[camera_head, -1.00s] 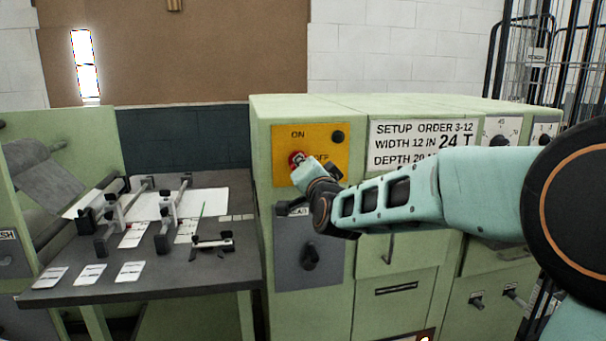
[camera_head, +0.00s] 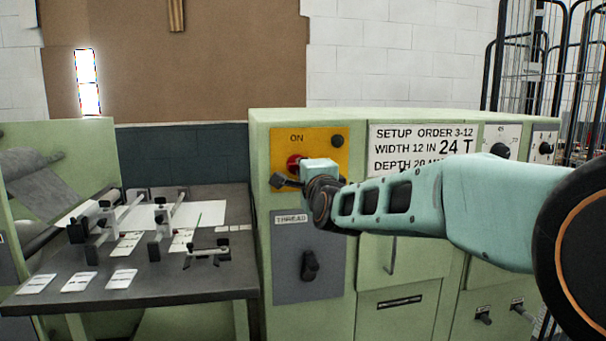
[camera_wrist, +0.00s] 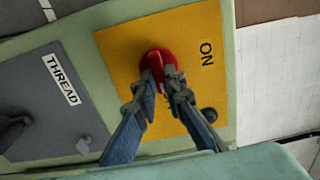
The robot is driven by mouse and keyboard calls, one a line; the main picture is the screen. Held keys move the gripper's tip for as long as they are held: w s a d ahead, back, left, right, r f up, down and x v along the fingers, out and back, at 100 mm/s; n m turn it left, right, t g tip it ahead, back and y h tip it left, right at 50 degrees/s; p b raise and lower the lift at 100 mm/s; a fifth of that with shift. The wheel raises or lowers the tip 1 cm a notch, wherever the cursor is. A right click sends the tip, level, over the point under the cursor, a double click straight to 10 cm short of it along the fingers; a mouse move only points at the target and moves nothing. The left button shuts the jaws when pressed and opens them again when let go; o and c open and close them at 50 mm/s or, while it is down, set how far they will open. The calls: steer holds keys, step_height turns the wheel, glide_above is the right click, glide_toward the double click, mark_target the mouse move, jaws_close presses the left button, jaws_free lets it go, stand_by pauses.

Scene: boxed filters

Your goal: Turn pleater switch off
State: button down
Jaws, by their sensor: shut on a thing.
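The red rotary switch (camera_head: 294,163) sits on a yellow panel (camera_head: 320,137) marked ON at the top, on the front of the green machine. It also shows in the wrist view as a red knob (camera_wrist: 157,61) with a raised handle. My gripper (camera_wrist: 166,84) has its two fingers on either side of the handle, shut on it. In the head view my gripper (camera_head: 283,181) is at the panel's lower left and covers part of it, including the OFF label. A small black round part (camera_head: 337,141) is at the panel's upper right.
A grey panel (camera_head: 290,285) marked THREAD, with a black knob (camera_head: 310,265), is below the yellow panel. A dark table (camera_head: 150,287) with cards and clamps stands to the left. A setup sign (camera_head: 423,145) is to the right.

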stand_by(0.5)
steer(key=c, duration=2)
jaws_free()
steer(key=shift+r, duration=0.1)
